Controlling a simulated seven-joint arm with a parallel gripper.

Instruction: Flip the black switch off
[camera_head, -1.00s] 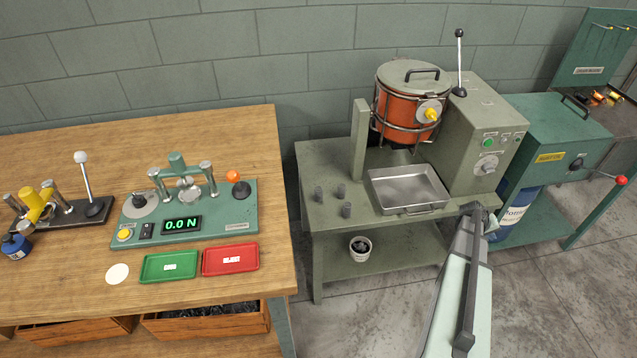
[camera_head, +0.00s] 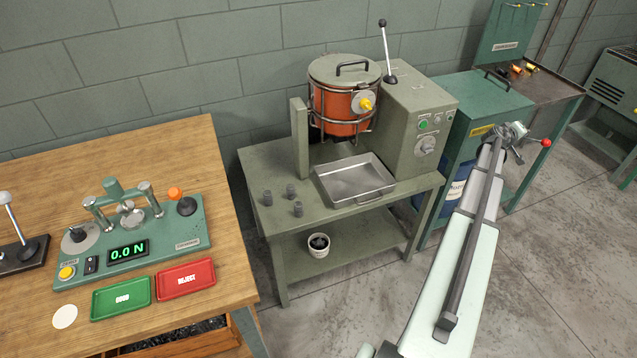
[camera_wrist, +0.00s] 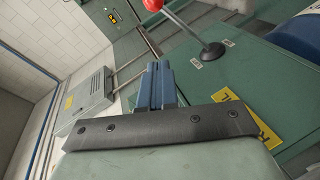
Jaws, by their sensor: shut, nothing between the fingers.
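A small black rocker switch (camera_head: 91,264) sits on the front of the green force gauge, between the yellow button and the green "0.0 N" display. I cannot tell its position at this size. My gripper (camera_head: 517,131) is far to the right, in front of the green cabinet (camera_head: 468,105) with a yellow label. In the wrist view my gripper (camera_wrist: 157,84) has its blue fingers together, with nothing between them. The lever with a red ball (camera_head: 546,143) is just right of the gripper; its black base (camera_wrist: 213,53) shows in the wrist view.
The grey-green bench (camera_head: 265,160) holds an orange pot (camera_head: 340,127), a metal tray (camera_head: 355,200) and a control box with a black-knobbed lever (camera_head: 388,60). A wooden table (camera_head: 160,150) at the left carries the gauge and green and red trays. Open floor lies in front.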

